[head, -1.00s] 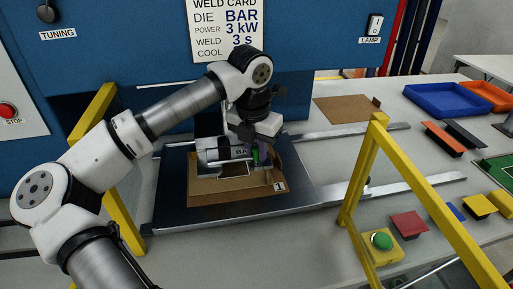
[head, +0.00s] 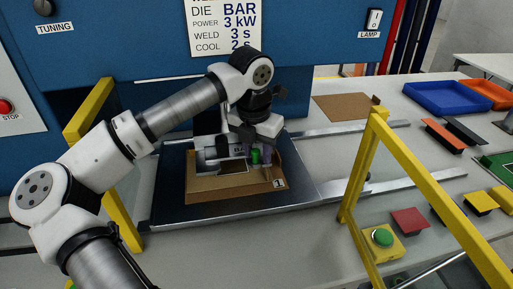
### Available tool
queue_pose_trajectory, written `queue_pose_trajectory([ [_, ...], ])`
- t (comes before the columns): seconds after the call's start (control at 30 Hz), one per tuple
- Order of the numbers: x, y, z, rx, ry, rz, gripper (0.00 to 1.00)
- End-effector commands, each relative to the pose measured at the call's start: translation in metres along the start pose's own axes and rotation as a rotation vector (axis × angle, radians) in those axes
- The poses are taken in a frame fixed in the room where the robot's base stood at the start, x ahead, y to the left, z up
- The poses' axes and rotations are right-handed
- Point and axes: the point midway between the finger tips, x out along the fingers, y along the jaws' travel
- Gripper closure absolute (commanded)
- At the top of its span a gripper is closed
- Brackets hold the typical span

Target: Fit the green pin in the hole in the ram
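The green pin (head: 256,157) shows small and upright in the head view, at the right end of the silver ram (head: 222,148) with its partly hidden lettering. My gripper (head: 257,153) points down here, with its grey fingers on either side of the pin. At this size I cannot tell whether the fingers touch the pin. The hole in the ram is hidden by my gripper and arm, so I cannot tell whether the pin is in it.
Below the ram, a brown card tray (head: 232,192) marked 1 lies on the dark metal plate (head: 180,208). Yellow guard frames (head: 362,165) stand on both sides. A green button (head: 382,237), a blue tray (head: 447,97) and coloured blocks lie to the right.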

Motion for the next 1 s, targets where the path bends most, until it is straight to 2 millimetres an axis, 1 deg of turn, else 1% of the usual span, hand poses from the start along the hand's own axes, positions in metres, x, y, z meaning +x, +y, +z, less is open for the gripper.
queue_pose_trajectory([
  [0.03,0.004,0.004,-0.002,-0.008,0.009,0.004,0.55],
  [0.43,0.003,0.007,-0.002,-0.013,0.007,0.010,0.55],
  [0.57,-0.004,0.007,-0.001,-0.014,0.004,0.012,0.55],
  [0.67,-0.018,0.005,-0.001,-0.011,0.002,0.012,0.55],
  [1.0,-0.097,0.000,0.000,-0.005,-0.001,0.010,0.55],
])
